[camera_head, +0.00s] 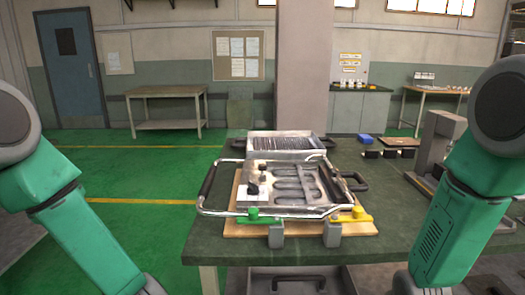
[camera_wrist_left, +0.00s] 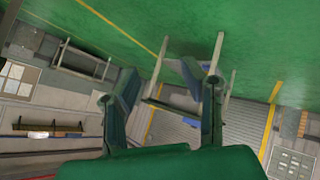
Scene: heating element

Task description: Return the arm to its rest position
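My left arm (camera_head: 85,225) hangs down at the left of the head view, beside the table. Its gripper is below that picture. In the left wrist view my left gripper (camera_wrist_left: 162,90) has its two fingers spread apart with nothing between them, over open green floor. My right arm (camera_head: 450,215) reaches down at the right, in front of the table. Its gripper is out of the picture. The heating element (camera_head: 295,185) lies in a metal frame with black handles on a wooden board (camera_head: 240,228) on the green table.
The green table (camera_head: 400,225) fills the centre and right. A grooved metal tray (camera_head: 285,143) stands behind the frame. Green clamp (camera_head: 262,217) and yellow clamp (camera_head: 352,216) sit at the board's front. A blue block (camera_head: 365,140) lies farther back. Floor (camera_head: 160,235) left of the table is clear.

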